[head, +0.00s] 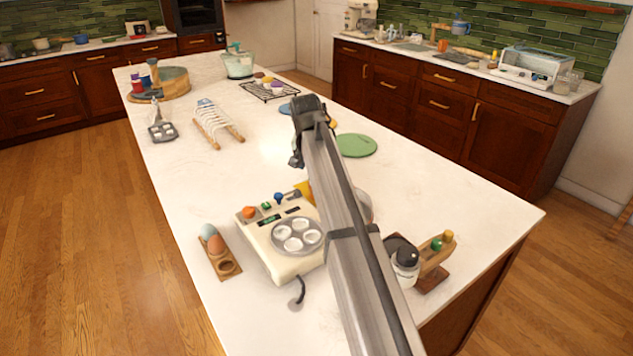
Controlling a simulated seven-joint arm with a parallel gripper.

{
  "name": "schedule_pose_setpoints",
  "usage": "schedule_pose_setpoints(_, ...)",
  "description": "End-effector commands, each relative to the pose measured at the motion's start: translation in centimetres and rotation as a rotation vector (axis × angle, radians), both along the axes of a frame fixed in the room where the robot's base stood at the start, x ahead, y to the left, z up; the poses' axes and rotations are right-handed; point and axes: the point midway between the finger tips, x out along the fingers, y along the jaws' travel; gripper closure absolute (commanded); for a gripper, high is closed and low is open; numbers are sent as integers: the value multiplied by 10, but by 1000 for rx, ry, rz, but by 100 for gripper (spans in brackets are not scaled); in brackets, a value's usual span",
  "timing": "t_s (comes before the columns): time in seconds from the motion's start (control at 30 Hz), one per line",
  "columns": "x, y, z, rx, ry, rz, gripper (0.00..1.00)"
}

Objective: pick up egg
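A wooden egg holder (224,268) lies on the white counter at the left, beside the cream appliance. A pale blue-grey egg (208,231) sits at its far end, and a brown egg (216,245) sits just in front of it. The near part of the holder has empty hollows. My gripper (296,161) appears as a small dark shape at the far end of my arm, over the middle of the counter. It is well away from the eggs, up and to the right of them in the picture. Its fingers are too small and dark to tell apart.
A cream appliance (295,262) with a round cupped plate stands right of the eggs, partly behind my arm. A wooden rack (215,126), a green disc (356,146) and a dark-lidded jar (405,263) are also on the counter. The counter left of centre is mostly clear.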

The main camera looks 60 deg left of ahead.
Motion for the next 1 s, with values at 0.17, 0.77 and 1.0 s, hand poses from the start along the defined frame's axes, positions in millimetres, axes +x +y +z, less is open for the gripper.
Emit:
schedule_pose_setpoints(0.17, 4, 4, -18, 0, 0, 0, 28)
schedule_pose_setpoints(0.77, 11, 11, -45, 1, -1, 0, 40)
schedule_pose_setpoints(1.0, 11, 11, -45, 0, 0, 0, 62)
